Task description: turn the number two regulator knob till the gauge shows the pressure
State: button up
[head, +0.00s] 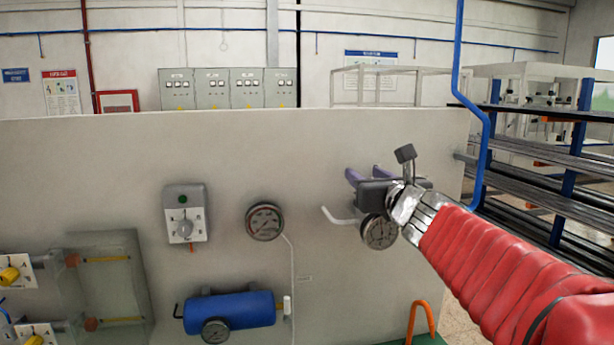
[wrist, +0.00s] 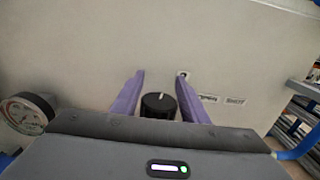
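A black round knob (wrist: 158,105) with a pale pointer mark shows in the wrist view. My gripper (wrist: 160,78) is open, with its two purple fingers apart on either side of the knob in the picture. I cannot tell whether either finger touches it. In the head view my gripper (head: 365,173) is at the right part of the pale panel, and the knob is hidden there. A round gauge (head: 378,232) sits just below my gripper. Another gauge (head: 265,221), with red on its dial, is further left. A red-marked gauge (wrist: 26,112) is at the wrist view's left edge. Its reading is too small to tell.
The pale panel (head: 320,135) also carries a grey box with a green light (head: 186,213) and a blue cylinder (head: 230,311) with a gauge. A white bent pipe (head: 338,217) is beside my gripper. A blue pipe (head: 458,85) and racks (head: 560,185) stand at right.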

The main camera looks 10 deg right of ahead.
jog(key=shift+s, duration=0.15)
jog(key=s, duration=1.3)
jog(key=shift+s, duration=0.25)
jog(key=shift+a, duration=0.15)
jog(key=s+a+f+n+g+y, duration=0.2)
jog(key=s+a+f+n+g, duration=0.1)
jog(key=a+f+n, duration=0.6)
jog(key=s+a+f+n+g+y, duration=0.4)
jog(key=f+n, duration=0.3)
jog(key=n, duration=0.4)
jog(key=s+d+f+n+g+h, duration=0.1)
jog(key=s+f+n+g+h, duration=0.4)
jog(key=s+f+n, duration=0.4)
notch_tip(320, 180, down, 5)
jog(key=n, duration=0.7)
jog(key=shift+s+d+h, duration=0.2)
jog(key=shift+d+h, duration=0.1)
jog(key=shift+d, duration=0.1)
